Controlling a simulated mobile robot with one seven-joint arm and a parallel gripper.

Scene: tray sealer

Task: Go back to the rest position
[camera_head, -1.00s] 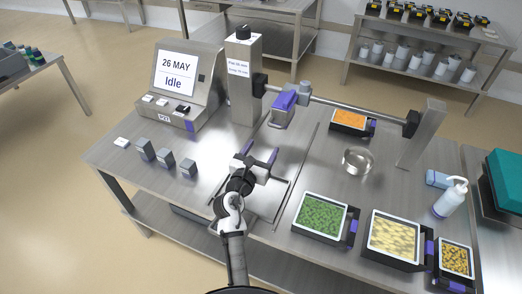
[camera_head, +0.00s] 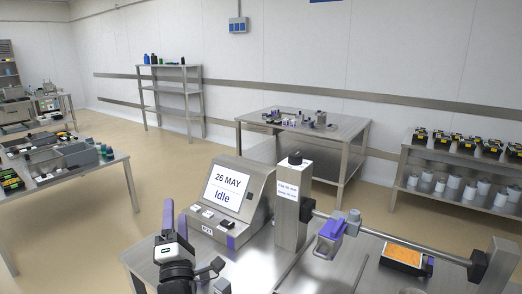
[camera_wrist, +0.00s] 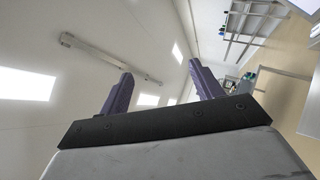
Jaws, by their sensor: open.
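My gripper (camera_head: 175,221) is raised at the lower left of the head view, with its purple fingers pointing up. It is in front of and left of the tray sealer's screen unit (camera_head: 232,200), which reads "26 MAY" and "Idle". In the wrist view my gripper (camera_wrist: 160,88) has its two fingers wide apart with nothing between them. Behind them are the ceiling and wall. The sealer's post (camera_head: 293,212) and its cross bar (camera_head: 415,245) stand to the right, apart from my gripper.
An orange-filled tray (camera_head: 404,255) sits on the steel table at right. A table with grey boxes (camera_head: 75,155) stands at left. A rear table (camera_head: 340,133) and a shelf of white cups (camera_head: 455,188) stand behind. Open floor (camera_head: 165,185) lies between them.

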